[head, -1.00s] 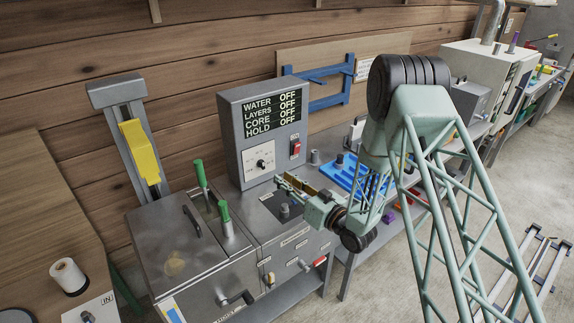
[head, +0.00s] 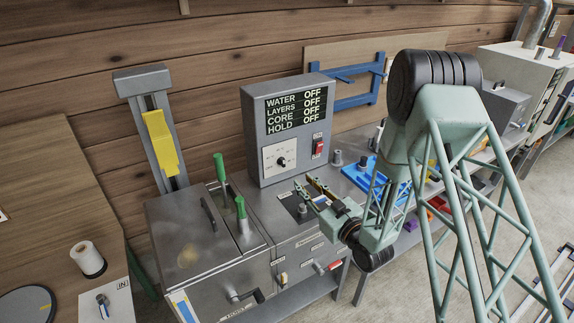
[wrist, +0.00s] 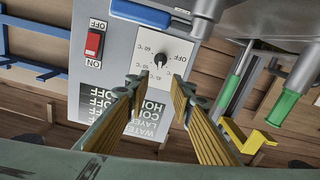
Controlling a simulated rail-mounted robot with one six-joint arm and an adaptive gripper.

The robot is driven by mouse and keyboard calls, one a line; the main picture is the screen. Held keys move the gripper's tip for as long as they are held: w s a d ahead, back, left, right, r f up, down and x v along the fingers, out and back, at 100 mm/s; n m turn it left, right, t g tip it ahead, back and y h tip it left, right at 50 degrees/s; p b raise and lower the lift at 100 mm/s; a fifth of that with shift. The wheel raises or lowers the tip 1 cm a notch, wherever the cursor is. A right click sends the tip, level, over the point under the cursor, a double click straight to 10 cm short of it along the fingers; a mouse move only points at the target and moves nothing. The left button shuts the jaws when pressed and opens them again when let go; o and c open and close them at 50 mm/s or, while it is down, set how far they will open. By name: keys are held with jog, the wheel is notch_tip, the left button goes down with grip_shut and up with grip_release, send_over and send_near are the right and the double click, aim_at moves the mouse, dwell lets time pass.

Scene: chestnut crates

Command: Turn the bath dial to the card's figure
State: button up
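The bath dial (head: 281,161) is a small black knob on a white scale plate on the grey control box (head: 259,107). In the wrist view, which is upside down, the dial (wrist: 160,60) shows between and just beyond my fingertips, with OFF and °C marks around it. I cannot tell exactly which mark it points at. My gripper (head: 303,182) is open and empty, in front of and below the dial and apart from it. Its two fingers also show in the wrist view (wrist: 156,80). A white card (head: 387,68) on the back board is partly hidden by my arm and unreadable.
The box's display reads OFF for WATER, LAYERS, CORE and HOLD. A red switch (head: 319,147) sits right of the dial. Green handles (head: 241,212) rise from the steel bath (head: 181,230) at the left. A blue tray (head: 362,176) lies to the right.

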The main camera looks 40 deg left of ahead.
aim_at(284, 161)
jog(key=shift+a, duration=0.1)
jog(key=shift+x, duration=6.75)
jog(key=shift+c, duration=0.6)
grip_shut()
